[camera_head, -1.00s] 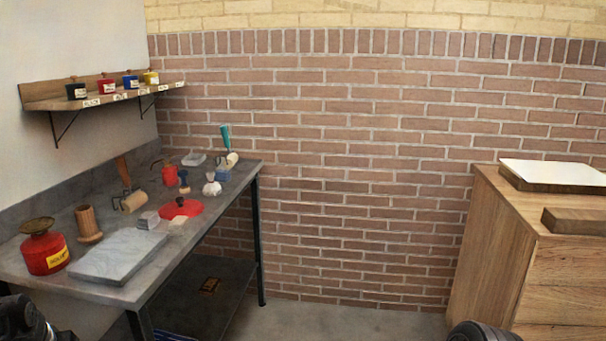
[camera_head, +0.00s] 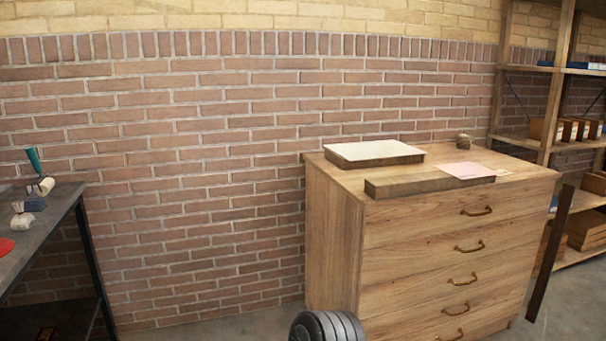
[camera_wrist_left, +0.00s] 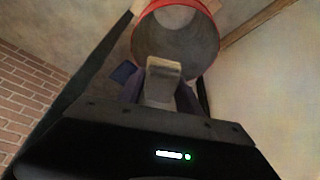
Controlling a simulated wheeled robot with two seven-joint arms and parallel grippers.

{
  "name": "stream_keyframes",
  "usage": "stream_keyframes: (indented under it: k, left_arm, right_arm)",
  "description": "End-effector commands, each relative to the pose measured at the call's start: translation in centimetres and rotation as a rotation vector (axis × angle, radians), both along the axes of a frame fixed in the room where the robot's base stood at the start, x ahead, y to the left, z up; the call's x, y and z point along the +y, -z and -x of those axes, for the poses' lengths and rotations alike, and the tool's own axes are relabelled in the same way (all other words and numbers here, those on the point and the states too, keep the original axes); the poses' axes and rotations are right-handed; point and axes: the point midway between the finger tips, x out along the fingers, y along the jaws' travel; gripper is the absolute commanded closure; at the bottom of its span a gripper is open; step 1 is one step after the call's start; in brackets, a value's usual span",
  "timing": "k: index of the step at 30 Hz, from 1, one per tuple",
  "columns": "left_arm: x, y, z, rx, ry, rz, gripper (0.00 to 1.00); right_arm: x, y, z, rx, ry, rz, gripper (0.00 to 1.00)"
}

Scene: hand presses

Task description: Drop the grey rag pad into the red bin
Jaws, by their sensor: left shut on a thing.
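In the left wrist view my left gripper (camera_wrist_left: 162,92) is shut on a grey pad (camera_wrist_left: 163,69), which sticks out between the dark fingers. Beyond the pad is a round, red-rimmed open container (camera_wrist_left: 139,58) with a grey inside, which looks like the red bin. The pad overlaps its lower edge in the picture; I cannot tell how far apart they are. The head view shows neither the pad, the bin nor either gripper.
In the head view the grey workbench (camera_head: 45,235) is at the left edge, with a teal-handled tool (camera_head: 34,160) and part of a red disc (camera_head: 5,246). A wooden drawer cabinet (camera_head: 335,235) stands right of centre. Shelves (camera_head: 520,141) are beyond it. Floor shows between bench and cabinet.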

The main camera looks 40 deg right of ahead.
Motion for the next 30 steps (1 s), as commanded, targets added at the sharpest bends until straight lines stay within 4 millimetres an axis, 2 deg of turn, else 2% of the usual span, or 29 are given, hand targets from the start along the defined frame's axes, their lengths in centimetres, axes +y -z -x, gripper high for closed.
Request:
stream_keyframes:
  k: [6, 7, 16, 25, 30]
  left_arm:
    - [0.0, 0.0, 0.0, 0.000, 0.000, 0.000, 0.97]
    - [0.0, 0.0, 0.0, 0.000, 0.000, 0.000, 0.58]
    - [0.0, 0.0, 0.0, 0.000, 0.000, 0.000, 0.33]
    - [0.0, -0.2, 0.1, 0.000, 0.000, 0.000, 0.33]
    - [-0.1, -1.7, 0.6, -0.002, 0.000, 0.000, 0.33]
  right_arm:
    - [0.0, 0.0, 0.0, 0.000, 0.000, 0.000, 0.64]
    - [0.0, 0.0, 0.0, 0.000, 0.000, 0.000, 0.64]
    - [0.0, 0.0, 0.0, 0.000, 0.000, 0.000, 0.64]
    - [0.0, -0.1, 0.0, 0.000, 0.000, 0.000, 0.64]
    - [0.0, -0.4, 0.0, 0.000, 0.000, 0.000, 0.64]
